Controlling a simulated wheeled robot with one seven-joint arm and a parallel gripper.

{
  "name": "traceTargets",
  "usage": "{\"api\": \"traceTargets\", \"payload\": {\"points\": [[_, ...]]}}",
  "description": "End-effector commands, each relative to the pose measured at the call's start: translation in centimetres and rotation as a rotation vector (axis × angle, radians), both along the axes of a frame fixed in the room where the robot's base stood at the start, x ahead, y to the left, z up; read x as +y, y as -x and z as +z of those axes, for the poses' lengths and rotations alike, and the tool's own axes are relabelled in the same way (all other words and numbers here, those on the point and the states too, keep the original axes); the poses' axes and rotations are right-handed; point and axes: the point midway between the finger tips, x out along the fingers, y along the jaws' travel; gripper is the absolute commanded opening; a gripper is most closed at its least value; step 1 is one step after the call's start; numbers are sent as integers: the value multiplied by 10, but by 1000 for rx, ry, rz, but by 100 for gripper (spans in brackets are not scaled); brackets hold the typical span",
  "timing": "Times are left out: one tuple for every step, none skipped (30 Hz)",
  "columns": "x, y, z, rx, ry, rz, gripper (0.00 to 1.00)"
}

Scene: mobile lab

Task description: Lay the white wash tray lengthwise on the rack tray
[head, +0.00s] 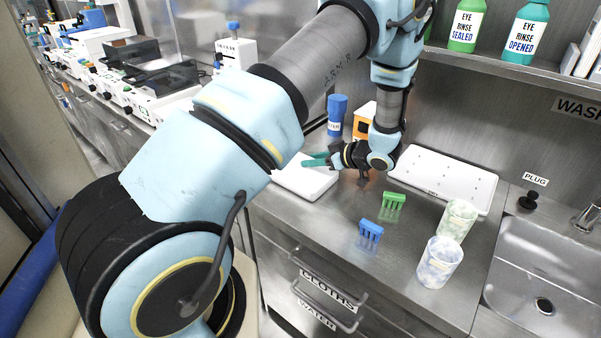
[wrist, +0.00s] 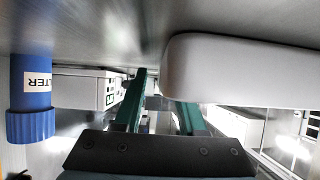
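The white wash tray (head: 300,182), a plain white slab, lies flat at the left end of the steel counter in the head view. In the wrist view its rounded corner and side (wrist: 240,72) fill the upper right. My gripper (head: 316,160), with teal fingers, is low at the tray's far edge. The larger white rack tray (head: 425,181), with small dots, lies flat against the back wall, right of my gripper.
A blue bottle (head: 337,112) and an orange-and-white box (head: 364,122) stand behind my gripper. A green rack (head: 393,201), a blue rack (head: 370,233) and two mottled cups (head: 440,262) (head: 458,218) stand in front of the rack tray. A sink (head: 535,265) is at right.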

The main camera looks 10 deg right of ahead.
Motion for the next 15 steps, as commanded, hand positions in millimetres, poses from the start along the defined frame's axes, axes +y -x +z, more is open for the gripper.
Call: {"api": "traceTargets", "payload": {"points": [[0, -1, 0, 0, 0, 0, 40], [0, -1, -1, 0, 0, 0, 40], [0, -1, -1, 0, 0, 0, 40], [0, 0, -1, 0, 0, 0, 40], [0, 0, -1, 0, 0, 0, 40], [0, 0, -1, 0, 0, 0, 39], [0, 0, -1, 0, 0, 0, 36], [0, 0, -1, 0, 0, 0, 32], [0, 0, -1, 0, 0, 0, 28], [0, 0, -1, 0, 0, 0, 24], [0, 0, -1, 0, 0, 0, 21], [0, 0, -1, 0, 0, 0, 16], [0, 0, -1, 0, 0, 0, 13], [0, 0, -1, 0, 0, 0, 10], [0, 0, -1, 0, 0, 0, 5]]}}
